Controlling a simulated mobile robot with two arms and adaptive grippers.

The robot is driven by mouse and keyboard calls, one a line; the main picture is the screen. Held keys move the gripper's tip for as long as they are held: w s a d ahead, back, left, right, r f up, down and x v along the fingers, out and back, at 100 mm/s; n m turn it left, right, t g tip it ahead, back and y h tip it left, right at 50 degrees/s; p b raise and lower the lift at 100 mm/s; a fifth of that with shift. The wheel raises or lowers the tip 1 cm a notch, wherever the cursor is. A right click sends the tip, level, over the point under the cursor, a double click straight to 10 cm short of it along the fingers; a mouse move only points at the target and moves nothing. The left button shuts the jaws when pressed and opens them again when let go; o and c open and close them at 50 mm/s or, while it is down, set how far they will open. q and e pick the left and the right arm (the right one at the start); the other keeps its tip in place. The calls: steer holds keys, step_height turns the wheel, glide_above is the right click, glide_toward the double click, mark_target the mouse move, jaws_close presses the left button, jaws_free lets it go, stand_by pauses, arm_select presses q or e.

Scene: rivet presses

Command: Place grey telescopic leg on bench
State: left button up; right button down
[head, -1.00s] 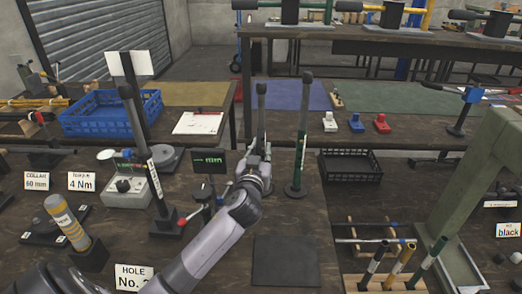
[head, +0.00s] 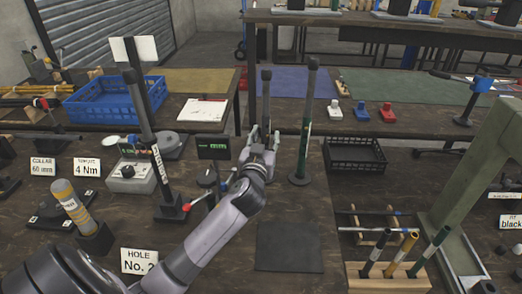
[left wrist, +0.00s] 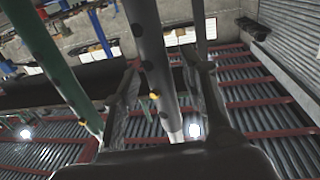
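A grey telescopic leg (head: 266,96) with a dark cap stands upright on the near bench (head: 330,205). My left gripper (head: 263,140) is at the leg's lower part, with one finger on each side of it. In the left wrist view the grey leg (left wrist: 152,62), with dark holes, runs between the two spread fingers (left wrist: 165,105). Gaps show beside it, so the gripper looks open around it. The leg's foot is hidden behind my gripper. A green telescopic leg (head: 305,125) stands just to the right, and shows left of the fingers in the wrist view (left wrist: 50,65). My right gripper is out of view.
A dark leg (head: 146,120), a small screen (head: 213,147) and a gauge box (head: 130,178) stand to the left. A black crate (head: 355,156) and a wooden rack of coloured rods (head: 390,275) are at right. A bare dark mat (head: 290,246) lies in front.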

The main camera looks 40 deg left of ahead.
arm_select(q)
steer(key=b+v, duration=0.1)
steer(key=v, duration=1)
